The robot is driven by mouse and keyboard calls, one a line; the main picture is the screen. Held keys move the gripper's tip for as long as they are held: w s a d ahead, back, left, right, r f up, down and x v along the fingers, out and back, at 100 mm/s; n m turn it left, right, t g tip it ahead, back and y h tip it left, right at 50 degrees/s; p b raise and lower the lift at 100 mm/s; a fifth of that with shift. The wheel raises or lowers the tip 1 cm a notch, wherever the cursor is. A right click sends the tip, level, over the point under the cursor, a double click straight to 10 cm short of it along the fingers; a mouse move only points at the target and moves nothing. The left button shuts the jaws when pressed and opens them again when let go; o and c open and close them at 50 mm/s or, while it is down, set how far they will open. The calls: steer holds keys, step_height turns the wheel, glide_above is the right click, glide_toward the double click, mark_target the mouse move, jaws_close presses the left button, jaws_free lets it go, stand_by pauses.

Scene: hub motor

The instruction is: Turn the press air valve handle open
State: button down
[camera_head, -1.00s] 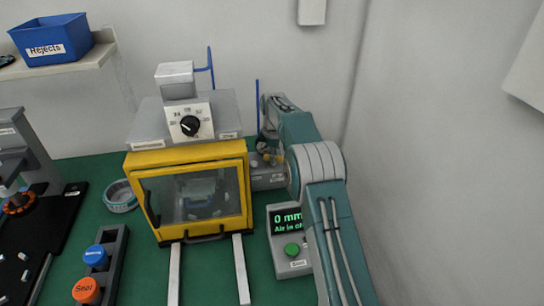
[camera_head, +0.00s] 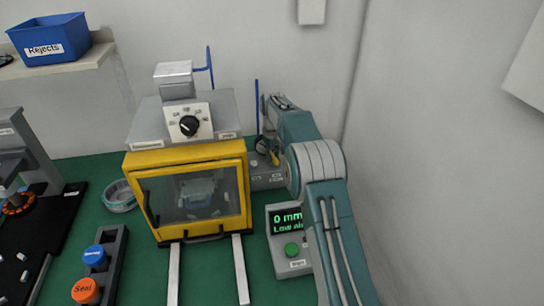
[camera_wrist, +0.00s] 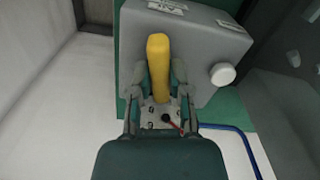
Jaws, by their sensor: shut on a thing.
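The yellow valve handle (camera_wrist: 158,60) stands out from the grey valve box (camera_wrist: 205,50) in the wrist view. My gripper (camera_wrist: 160,85) has a finger on each side of the handle and is shut on it. In the head view the handle (camera_head: 274,159) shows as a small yellow piece beside the grey box (camera_head: 266,178), right of the press (camera_head: 190,190). My arm partly hides the box there. The display box (camera_head: 291,240) reads "0 mm" and a second line that looks like "Low air", cut off by my arm.
A white round knob (camera_wrist: 222,74) sits on the box right of the handle. A blue hose (camera_wrist: 243,140) runs close by. The yellow-framed press stands just left of my arm in the head view. A bare wall (camera_head: 440,150) is on the right.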

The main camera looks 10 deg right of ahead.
mark_target(273, 156)
steer(key=shift+s+d+f+m, duration=0.1)
steer(key=shift+s+d+m, duration=0.05)
steer(key=shift+m, duration=1.45)
steer(key=c, duration=0.6)
jaws_free()
steer(key=shift+r, duration=0.3)
step_height(273, 156, up, 11)
steer(key=shift+r, duration=0.2)
